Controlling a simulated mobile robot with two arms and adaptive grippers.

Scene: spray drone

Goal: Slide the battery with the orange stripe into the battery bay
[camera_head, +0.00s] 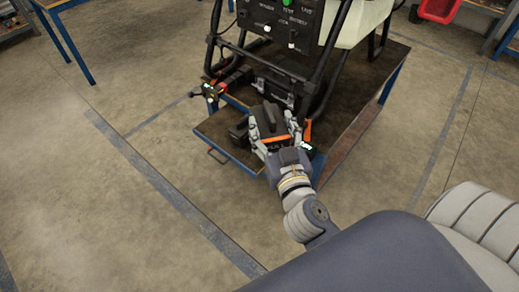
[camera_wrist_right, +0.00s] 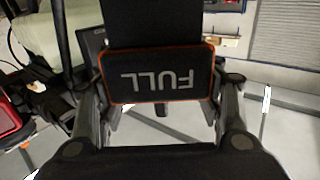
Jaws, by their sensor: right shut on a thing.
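My right gripper (camera_head: 270,138) is shut on a dark battery with an orange stripe (camera_head: 266,122), held above the front of the work table. In the right wrist view, the battery's end face (camera_wrist_right: 158,78) has an orange rim and the word FULL upside down, between my two fingers. The drone (camera_head: 318,60), with a black tube frame and a pale tank, stands on the table just beyond the held battery. A dark box-like part low in its frame (camera_head: 272,86) may be the battery bay; its opening cannot be made out. My left gripper is not in view.
The dark-topped table (camera_head: 340,125) has blue edges. Another dark block (camera_head: 239,131) sits left of my gripper. A drone arm part with orange and a small light (camera_head: 211,90) juts out at the left. The floor left of the table is clear.

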